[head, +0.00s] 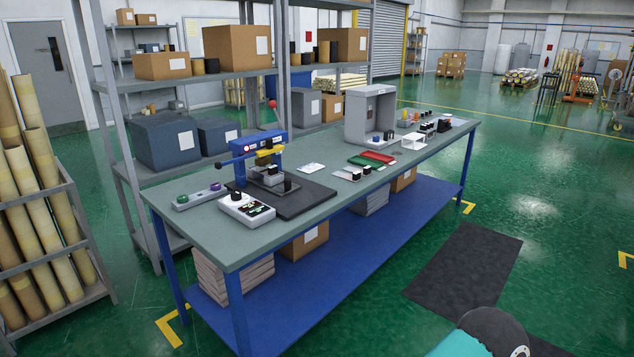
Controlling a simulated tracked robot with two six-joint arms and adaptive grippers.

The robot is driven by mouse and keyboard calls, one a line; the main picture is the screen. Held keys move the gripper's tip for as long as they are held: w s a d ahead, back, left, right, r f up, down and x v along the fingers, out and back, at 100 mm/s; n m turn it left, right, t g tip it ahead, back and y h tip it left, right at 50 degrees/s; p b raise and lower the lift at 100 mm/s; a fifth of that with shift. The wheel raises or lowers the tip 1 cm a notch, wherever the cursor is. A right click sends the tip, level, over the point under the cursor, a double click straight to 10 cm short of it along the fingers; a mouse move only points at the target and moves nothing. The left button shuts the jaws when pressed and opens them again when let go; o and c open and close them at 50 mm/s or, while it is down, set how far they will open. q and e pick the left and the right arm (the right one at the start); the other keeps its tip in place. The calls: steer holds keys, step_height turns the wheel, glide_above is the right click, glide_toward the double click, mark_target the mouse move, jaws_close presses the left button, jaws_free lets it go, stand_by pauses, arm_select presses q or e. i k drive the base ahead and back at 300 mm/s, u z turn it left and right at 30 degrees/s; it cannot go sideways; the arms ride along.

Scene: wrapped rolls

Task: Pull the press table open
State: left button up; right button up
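A small blue press (245,148) with a yellow part and a lever ending in a red ball (271,104) stands on a black mat (302,199) near the left end of the workbench. A grey sliding table (270,182) with small black knobs sits low at the front of the press, under its head. At this size I cannot tell exactly how far out the table sits. A white control box (247,209) with a black knob stands in front of it. Neither of my grippers is in view.
The long workbench (220,235) has a grey cabinet (370,115), red and green trays (372,158) and small parts farther right. A grey button box (197,199) lies left of the press. Shelving (200,80) stands behind. The green floor in front is open, with a dark mat (465,268).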

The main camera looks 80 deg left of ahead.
mark_target(280, 188)
steer(key=u, duration=0.25)
steer(key=i, duration=0.25)
steer(key=u, duration=2.9)
steer(key=k, duration=0.6)
steer(key=u, duration=0.4)
steer(key=i, duration=1.6)
steer(key=z, duration=0.35)
